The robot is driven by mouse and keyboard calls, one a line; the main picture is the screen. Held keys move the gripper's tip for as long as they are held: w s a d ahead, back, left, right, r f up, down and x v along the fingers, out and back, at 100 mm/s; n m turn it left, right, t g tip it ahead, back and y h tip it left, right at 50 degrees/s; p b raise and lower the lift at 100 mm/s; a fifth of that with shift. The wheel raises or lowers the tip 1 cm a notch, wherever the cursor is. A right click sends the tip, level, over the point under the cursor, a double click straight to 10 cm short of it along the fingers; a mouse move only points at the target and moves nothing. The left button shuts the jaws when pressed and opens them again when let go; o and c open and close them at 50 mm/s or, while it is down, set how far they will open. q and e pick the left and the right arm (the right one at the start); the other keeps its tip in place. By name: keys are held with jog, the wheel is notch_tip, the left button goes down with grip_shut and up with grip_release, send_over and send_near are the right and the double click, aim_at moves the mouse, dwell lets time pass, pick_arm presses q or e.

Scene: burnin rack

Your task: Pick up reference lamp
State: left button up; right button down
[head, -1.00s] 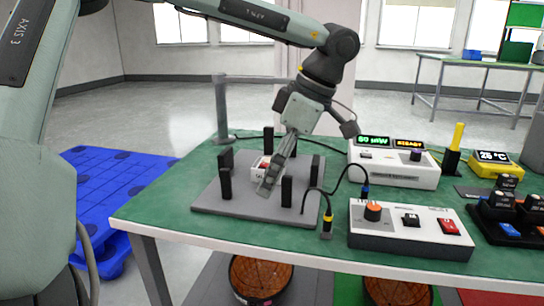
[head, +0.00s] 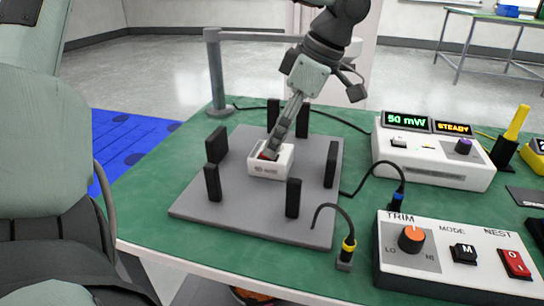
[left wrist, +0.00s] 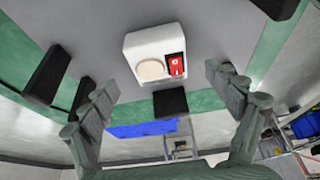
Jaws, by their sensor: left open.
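A small white box (head: 275,172) with a red rocker switch and a round cream disc sits on a grey plate (head: 245,222). It looks like the reference lamp, though no readable label confirms it. It also shows in the left wrist view (left wrist: 152,48), with its disc and switch facing the camera. My left gripper (head: 269,152) points down at the box in the head view, its fingers covering part of its top. In the left wrist view the fingers (left wrist: 162,82) are wide apart with nothing between the tips. My right gripper is out of view.
Several black posts (head: 212,182) stand around the box on the plate. To the right are a meter unit (head: 430,160) reading 50 mW and STEADY, and a control box (head: 455,268) with an orange knob. A black cable ends in a yellow-banded plug (head: 346,252).

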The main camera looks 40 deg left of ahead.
pick_arm(q)
jog(key=x, duration=0.5)
jog(key=shift+d, duration=0.1)
jog(key=shift+w, duration=0.1)
jog(key=c, duration=1.4)
